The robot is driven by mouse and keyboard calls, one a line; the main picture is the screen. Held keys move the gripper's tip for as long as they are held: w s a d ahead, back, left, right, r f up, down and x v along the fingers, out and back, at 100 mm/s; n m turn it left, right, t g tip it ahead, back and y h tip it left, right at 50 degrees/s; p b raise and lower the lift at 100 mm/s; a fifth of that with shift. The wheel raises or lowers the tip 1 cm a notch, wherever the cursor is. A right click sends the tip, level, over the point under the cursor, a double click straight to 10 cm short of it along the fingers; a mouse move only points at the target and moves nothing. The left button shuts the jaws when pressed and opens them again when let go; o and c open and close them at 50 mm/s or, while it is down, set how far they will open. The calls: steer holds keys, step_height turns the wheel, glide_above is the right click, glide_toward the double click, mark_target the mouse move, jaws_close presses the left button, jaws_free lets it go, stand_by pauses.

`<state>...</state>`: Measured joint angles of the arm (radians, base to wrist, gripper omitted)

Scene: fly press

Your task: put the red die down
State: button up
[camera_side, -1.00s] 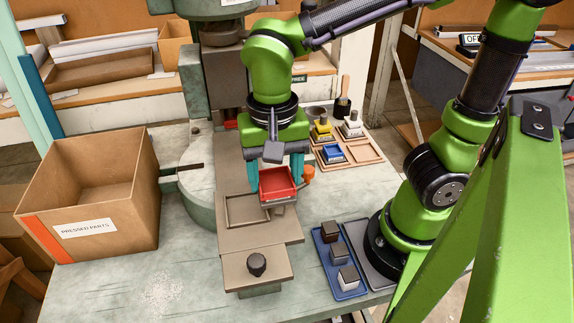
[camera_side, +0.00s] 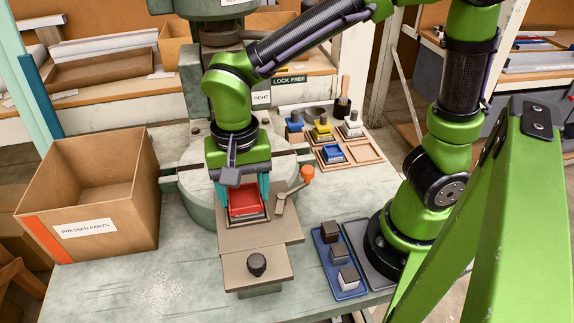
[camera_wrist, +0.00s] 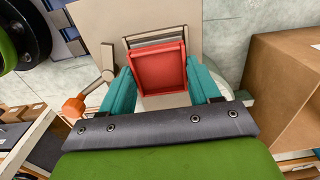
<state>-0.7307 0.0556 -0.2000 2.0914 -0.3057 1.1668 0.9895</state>
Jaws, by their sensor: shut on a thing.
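The red die (camera_side: 244,204) is a shallow red block with a raised rim. My gripper (camera_side: 243,195) is shut on it, with a teal finger on each side. In the side view the die is over the recessed frame on the press's tan sliding plate (camera_side: 258,268). Whether it touches the frame or hangs just above it I cannot tell. In the wrist view the die (camera_wrist: 158,68) sits between the teal fingers (camera_wrist: 160,82), with part of the frame (camera_wrist: 155,36) showing beyond its far edge.
An orange-knobbed lever (camera_side: 306,173) stands close at the right of the die. The pressed-parts box (camera_side: 95,205) is at left. A blue tray (camera_side: 349,290) with blocks lies at right. A wooden rack (camera_side: 366,151) holds other dies.

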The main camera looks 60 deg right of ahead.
mark_target(244, 199)
steer(key=o, duration=1.4)
steer(key=shift+f, duration=0.15)
step_height(244, 199, up, 12)
steer(key=s+d+f+n+t+y, duration=0.1)
steer(key=s+d+n+t, duration=0.1)
steer(key=d, duration=0.4)
steer(key=s+d+f+n+t+y, duration=0.1)
steer(key=s+d+n+t, duration=0.1)
steer(key=d+t, duration=0.3)
steer(key=shift+d+n, duration=0.5)
steer(key=shift+d, duration=0.6)
